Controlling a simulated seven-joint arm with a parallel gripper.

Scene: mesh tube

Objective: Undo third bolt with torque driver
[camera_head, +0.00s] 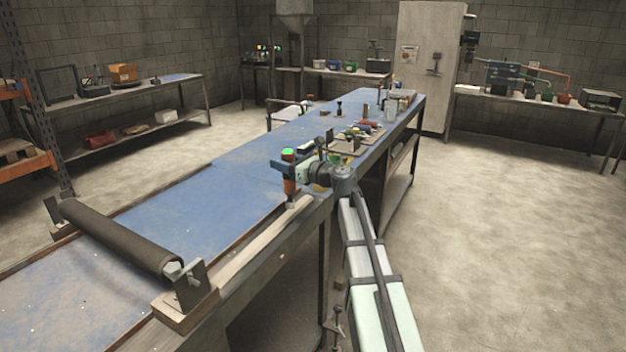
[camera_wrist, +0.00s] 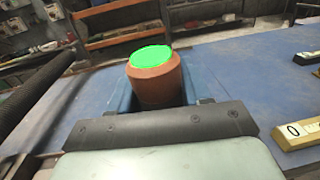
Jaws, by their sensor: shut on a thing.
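My gripper (camera_head: 286,168) is shut around the torque driver (camera_head: 289,185), an orange-brown upright tool with a bright green top. In the wrist view the driver (camera_wrist: 155,80) stands between the jaws, green top toward the camera. In the head view its lower end is near the bench's front edge strip; whether it touches anything there cannot be told. A dark mesh tube (camera_head: 120,235) lies across the bench at the lower left, held between end brackets. The near bracket (camera_head: 187,288) is an upright dark plate on a wooden block. I cannot make out individual bolts.
The long blue-topped bench (camera_head: 200,205) is clear between the tube and my gripper. Several small tools lie farther along it, beside a flat tray (camera_head: 352,146). A label-like block (camera_wrist: 299,130) lies at the right in the wrist view. Open floor (camera_head: 520,230) is to the right.

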